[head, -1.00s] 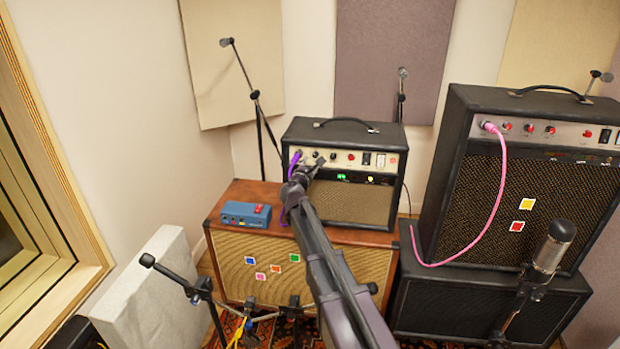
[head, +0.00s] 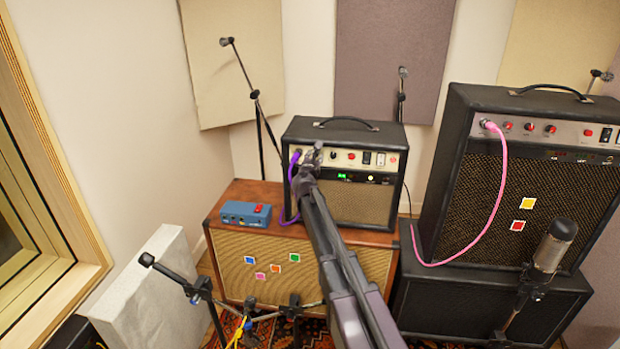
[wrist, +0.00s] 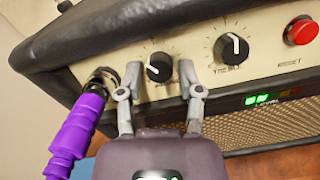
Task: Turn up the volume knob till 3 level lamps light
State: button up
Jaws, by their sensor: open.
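The small black amp (head: 300,133) stands on a brown cabinet, with a cream control panel (wrist: 200,45). In the wrist view, a black knob with a white pointer line (wrist: 158,67) sits between my gripper's (wrist: 159,75) two fingertips. The fingers are open, one on each side; I cannot tell whether they touch it. Its label is partly hidden by a finger. To its right is the treble knob (wrist: 231,48). Green level lamps (wrist: 257,99) glow below the panel; two lit patches show. In the head view, my gripper (head: 311,158) covers part of the panel.
A purple cable (wrist: 75,140) is plugged in just left of the knob. A red reset button (wrist: 301,30) is at the right. A blue box (head: 245,213) sits on the brown cabinet (head: 225,200). A larger amp (head: 455,120) with a pink cable stands at the right.

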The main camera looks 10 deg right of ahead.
jog(key=s+a+n, duration=0.3)
jog(key=s+n, duration=0.1)
jog(key=s, duration=0.9)
jog(key=shift+s+a+y, duration=0.2)
jog(key=shift+a+y, duration=0.15)
jog(key=shift+y, duration=0.05)
jog(key=o, duration=0.3)
jog(key=shift+w+a+r+m+h, duration=0.1)
jog(key=shift+a+m+h, duration=0.25)
jog(key=shift+m, duration=0.55)
jog(key=shift+w+a+m+h, duration=0.15)
jog(key=shift+a+m+h, duration=0.15)
jog(key=shift+m, duration=0.6)
jog(key=shift+w+a+r+m+h, duration=0.1)
jog(key=shift+a+m+h, duration=0.25)
jog(key=shift+m, duration=0.55)
jog(key=shift+w+d, duration=0.1)
jog(key=shift+w, duration=0.05)
jog(key=x, duration=1.3)
jog(key=shift+w+d+f, duration=0.2)
jog(key=shift+d+f, duration=0.05)
jog(key=shift+f, duration=0.05)
